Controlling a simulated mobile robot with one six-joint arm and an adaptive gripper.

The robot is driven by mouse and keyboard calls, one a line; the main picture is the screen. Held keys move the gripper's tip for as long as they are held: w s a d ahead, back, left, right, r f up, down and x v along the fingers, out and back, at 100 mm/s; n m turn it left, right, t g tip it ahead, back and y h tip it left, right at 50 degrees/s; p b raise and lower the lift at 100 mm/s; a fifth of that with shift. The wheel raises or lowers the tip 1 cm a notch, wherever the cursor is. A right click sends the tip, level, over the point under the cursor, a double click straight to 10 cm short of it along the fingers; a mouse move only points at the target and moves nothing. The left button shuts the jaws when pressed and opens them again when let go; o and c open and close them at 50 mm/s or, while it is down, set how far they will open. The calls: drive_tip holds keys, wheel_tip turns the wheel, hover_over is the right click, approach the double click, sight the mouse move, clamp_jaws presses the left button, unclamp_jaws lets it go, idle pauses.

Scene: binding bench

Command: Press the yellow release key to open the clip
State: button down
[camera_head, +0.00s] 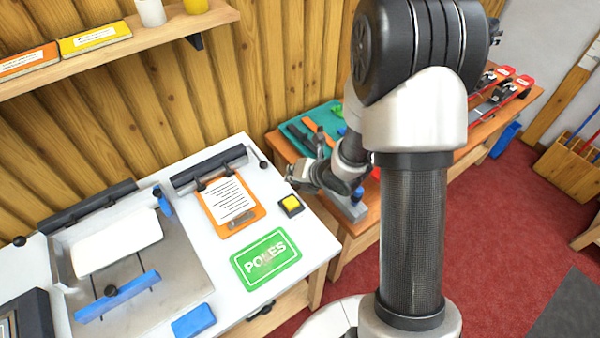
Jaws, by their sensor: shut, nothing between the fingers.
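The yellow release key (290,202) sits on a small dark box on the white bench top. To its left lies an orange board (213,219) with a printed white sheet (231,200). A dark bar (208,170) with two small tabs runs along the board's upper edge. A small dark metal piece (241,219) is at the board's lower edge. I cannot tell from here which of these is the clip, or whether it is open. My gripper (291,177) is shut and empty, a little above and behind the key in the picture, apparently apart from it.
A green POLES sign (266,260) lies in front of the key. A grey tray-like press (190,262) with a blue bar (118,296) stands at left; a blue block (194,321) is near the front edge. A wooden shelf (150,42) hangs above. A second bench adjoins behind my arm.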

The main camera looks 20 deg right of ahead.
drive_tip(key=shift+w+f+n, duration=0.3)
drive_tip(key=shift+n, duration=0.1)
drive_tip(key=shift+f, duration=0.1)
drive_tip(key=b, duration=0.6)
hover_over(294, 201)
wheel_tip(294, 201, down, 8)
drive_tip(key=shift+w+r, duration=0.1)
drive_tip(key=shift+w, duration=0.05)
drive_tip(key=shift+f+b, duration=0.4)
drive_tip(key=shift+f+b, duration=0.2)
drive_tip(key=shift+b, duration=0.1)
idle(0.6)
drive_tip(key=shift+f+b, duration=0.25)
drive_tip(key=shift+b, duration=0.25)
